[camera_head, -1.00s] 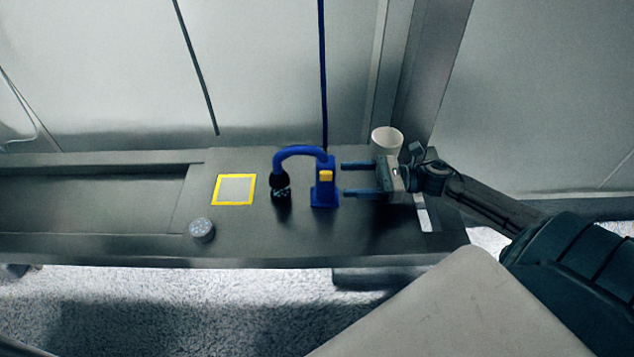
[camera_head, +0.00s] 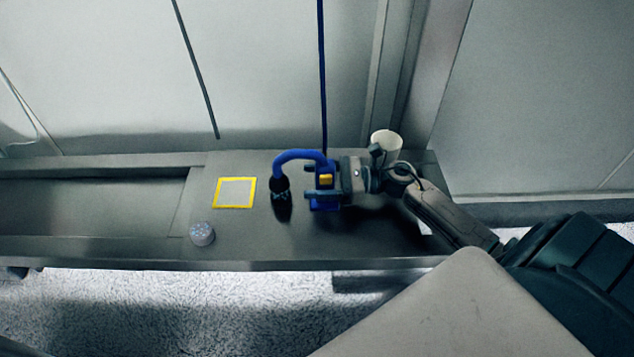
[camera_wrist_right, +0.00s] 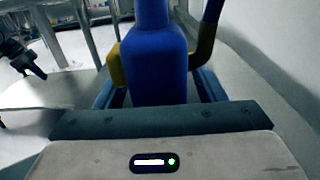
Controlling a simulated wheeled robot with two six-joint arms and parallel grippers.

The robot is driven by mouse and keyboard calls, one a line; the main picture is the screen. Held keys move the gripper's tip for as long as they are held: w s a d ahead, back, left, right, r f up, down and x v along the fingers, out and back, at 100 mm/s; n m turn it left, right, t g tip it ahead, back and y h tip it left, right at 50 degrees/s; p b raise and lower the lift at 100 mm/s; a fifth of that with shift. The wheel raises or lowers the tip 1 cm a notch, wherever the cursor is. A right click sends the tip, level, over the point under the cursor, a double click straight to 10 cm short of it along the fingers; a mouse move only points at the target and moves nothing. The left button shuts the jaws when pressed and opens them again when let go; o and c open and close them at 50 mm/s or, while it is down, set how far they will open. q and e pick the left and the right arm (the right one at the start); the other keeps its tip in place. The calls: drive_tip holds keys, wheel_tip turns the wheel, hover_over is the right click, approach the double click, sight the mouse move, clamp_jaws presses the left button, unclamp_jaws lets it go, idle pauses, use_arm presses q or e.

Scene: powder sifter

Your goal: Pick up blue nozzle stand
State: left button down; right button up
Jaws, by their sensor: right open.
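The blue nozzle stand (camera_head: 325,172) stands upright on the bench, with a yellow block on its front. A curved blue hose runs from its top to a black nozzle (camera_head: 280,188) on its left. My right gripper (camera_head: 309,181) is open and reaches in from the right, with one finger on the far side and one on the near side of the stand. In the right wrist view the blue stand (camera_wrist_right: 156,65) rises between the two spread fingers. I cannot tell whether the fingers touch it. My left gripper does not show.
A white cup (camera_head: 387,142) stands behind my right wrist. A yellow-framed square (camera_head: 235,206) and a small grey round container (camera_head: 202,234) are left of the nozzle. The dark bench (camera_head: 250,255) is bare at its front, and a wall rises behind it.

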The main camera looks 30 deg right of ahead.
drive_tip(key=shift+c, duration=0.2)
clamp_jaws()
